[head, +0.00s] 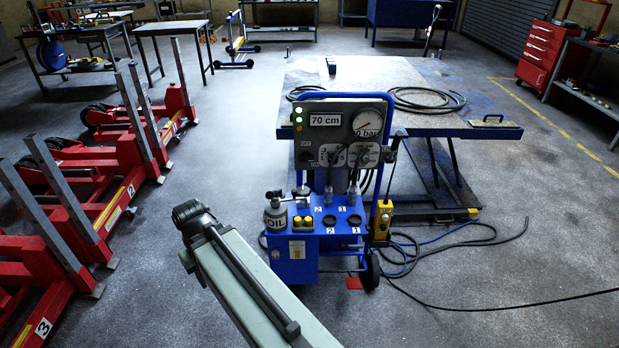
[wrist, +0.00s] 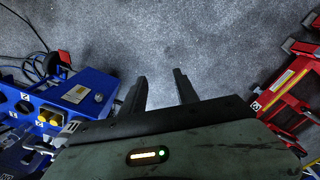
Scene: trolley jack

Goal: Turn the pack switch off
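The blue power pack (head: 292,262) stands ahead, right of my arm. Its upright grey panel (head: 345,118) carries a "70 cm" display (head: 326,120), a round gauge (head: 367,122) and lit lamps (head: 298,113). A dark round knob (head: 305,157) sits below a small "OFF" label at the panel's left; it looks like the pack switch, but its setting is too small to read. In the wrist view my gripper (wrist: 159,85) is open and empty, with bare floor beyond its fingers. The pack's lower body (wrist: 78,95) is left of it there, apart from the fingers. The panel face is out of that view.
An oil can (head: 276,212) stands on the pack's left. Red trolley jacks (head: 85,190) line the left side. A lift table (head: 370,85) is behind the pack. A yellow pendant (head: 382,220) hangs at its right, with hoses on the floor.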

